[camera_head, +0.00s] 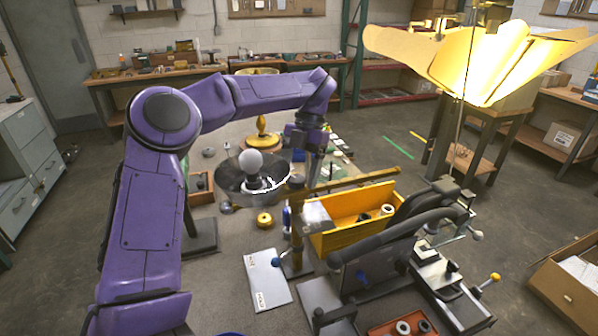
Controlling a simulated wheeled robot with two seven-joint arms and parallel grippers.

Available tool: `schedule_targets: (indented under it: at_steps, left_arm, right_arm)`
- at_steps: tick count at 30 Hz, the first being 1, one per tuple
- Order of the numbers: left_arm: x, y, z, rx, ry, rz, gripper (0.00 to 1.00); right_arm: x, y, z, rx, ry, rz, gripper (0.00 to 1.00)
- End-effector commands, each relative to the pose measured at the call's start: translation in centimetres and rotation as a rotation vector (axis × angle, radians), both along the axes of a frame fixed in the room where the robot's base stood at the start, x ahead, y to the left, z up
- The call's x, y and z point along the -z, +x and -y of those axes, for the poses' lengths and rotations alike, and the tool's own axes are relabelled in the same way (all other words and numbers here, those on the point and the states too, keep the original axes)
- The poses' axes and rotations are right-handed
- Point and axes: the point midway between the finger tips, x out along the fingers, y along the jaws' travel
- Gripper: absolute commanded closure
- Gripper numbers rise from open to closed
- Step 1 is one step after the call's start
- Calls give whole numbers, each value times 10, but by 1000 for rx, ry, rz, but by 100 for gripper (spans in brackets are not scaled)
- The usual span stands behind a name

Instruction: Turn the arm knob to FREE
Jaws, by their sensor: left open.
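My left arm comes in from the left and bends over the bench. Its dark left gripper (303,172) points down near the upper end of a brass post (296,225), close to where a brass lamp arm (355,184) runs off to the right. The gripper is open, though its fingertips are small and partly lost against the dark things behind. The arm knob and any FREE marking cannot be made out; the gripper may hide the knob. My right gripper is not in view.
A white bulb (250,162) stands in a dark dish (232,180) left of the post. A yellow bin (350,238) with rings stands to the right, beside a dark lever fixture (400,245). A lit yellow shade (480,60) hangs upper right. A white card (267,280) lies in front.

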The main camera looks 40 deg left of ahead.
Motion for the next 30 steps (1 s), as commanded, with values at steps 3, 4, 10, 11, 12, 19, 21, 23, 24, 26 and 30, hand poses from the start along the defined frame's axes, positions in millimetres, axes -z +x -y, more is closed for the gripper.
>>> schedule_targets:
  at_steps: [3, 4, 10, 11, 12, 19, 21, 23, 24, 26, 30]
  left_arm:
    - [-6, 2, -1, 0, 3, 1, 29]
    - [-10, 4, -1, -1, 3, 1, 29]
    - [-54, 23, -4, -3, 6, 2, 29]
    - [-63, 26, -5, -3, 6, 0, 29]
    - [-72, 29, -6, -2, 5, -1, 29]
    - [-97, 41, -9, -1, 1, -2, 29]
    - [-97, 42, -9, 0, 0, -2, 29]
    - [-96, 42, -9, 1, 0, -2, 29]
    - [-96, 42, -9, 1, 0, -2, 29]
    - [-96, 42, -9, 1, -1, -2, 29]
    - [-97, 47, -2, 119, 0, 13, 29]
  right_arm:
    - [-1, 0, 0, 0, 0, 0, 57]
    - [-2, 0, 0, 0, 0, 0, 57]
    - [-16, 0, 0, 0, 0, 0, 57]
    - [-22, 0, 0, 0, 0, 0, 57]
    - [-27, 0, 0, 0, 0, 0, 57]
    - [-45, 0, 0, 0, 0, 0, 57]
    - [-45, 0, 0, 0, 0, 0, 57]
    - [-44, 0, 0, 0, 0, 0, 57]
    - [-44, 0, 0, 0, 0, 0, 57]
    - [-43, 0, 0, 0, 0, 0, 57]
    - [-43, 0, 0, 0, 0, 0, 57]
